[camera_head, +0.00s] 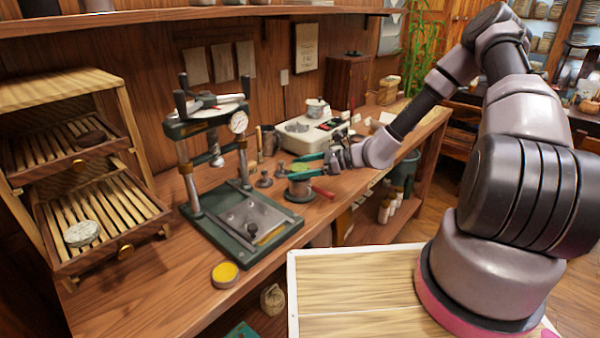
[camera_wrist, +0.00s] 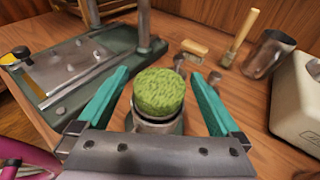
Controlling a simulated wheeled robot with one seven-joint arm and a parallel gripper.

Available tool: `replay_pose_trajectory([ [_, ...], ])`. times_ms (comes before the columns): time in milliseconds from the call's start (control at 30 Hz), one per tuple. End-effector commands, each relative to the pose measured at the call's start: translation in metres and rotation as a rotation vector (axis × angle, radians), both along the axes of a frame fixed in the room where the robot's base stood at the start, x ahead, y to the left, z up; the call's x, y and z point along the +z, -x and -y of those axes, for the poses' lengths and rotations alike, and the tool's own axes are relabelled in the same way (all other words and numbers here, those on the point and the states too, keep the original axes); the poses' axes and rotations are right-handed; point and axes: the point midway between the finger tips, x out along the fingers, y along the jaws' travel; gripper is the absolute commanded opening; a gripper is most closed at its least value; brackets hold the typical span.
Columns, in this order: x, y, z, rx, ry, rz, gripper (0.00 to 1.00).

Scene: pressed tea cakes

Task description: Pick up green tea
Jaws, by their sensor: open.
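The green tea (camera_wrist: 159,91) is a round green mound of leaves in a metal cup (camera_wrist: 155,126), upright on the wooden bench. In the head view the green tea (camera_head: 300,168) is small and partly covered by my gripper. My gripper (camera_wrist: 160,85) has teal fingers, spread apart on the left and right of the tea, with a gap on each side. In the head view my gripper (camera_head: 312,163) is over the bench beside the press. The lower part of the cup is partly hidden by the gripper body in the wrist view.
A green press (camera_head: 240,215) with a gauge stands left of my gripper. A white scale (camera_head: 305,135) is behind it. In the wrist view a brush (camera_wrist: 240,38), a metal cup (camera_wrist: 268,54) and small weights stand beyond the tea. A yellow tin (camera_head: 225,274) is at the front edge.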

Motion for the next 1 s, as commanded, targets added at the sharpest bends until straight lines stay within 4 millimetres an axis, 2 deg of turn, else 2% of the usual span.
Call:
replay_pose_trajectory([
  [133, 0.000, 0.000, 0.000, 0.000, 0.000, 0.001, 1.00],
  [167, 0.000, 0.000, 0.000, 0.000, 0.000, 0.001, 0.92],
  [300, 0.000, 0.000, 0.000, 0.000, 0.000, 0.001, 0.39],
  [367, 0.000, 0.000, 0.000, 0.000, 0.000, 0.001, 0.20],
  [733, 0.006, -0.001, 0.001, 0.000, 0.002, 0.003, 0.19],
  [867, 0.020, -0.001, 0.001, 0.001, 0.002, 0.005, 0.19],
  [1000, 0.046, -0.001, 0.001, 0.001, 0.003, 0.006, 0.19],
])
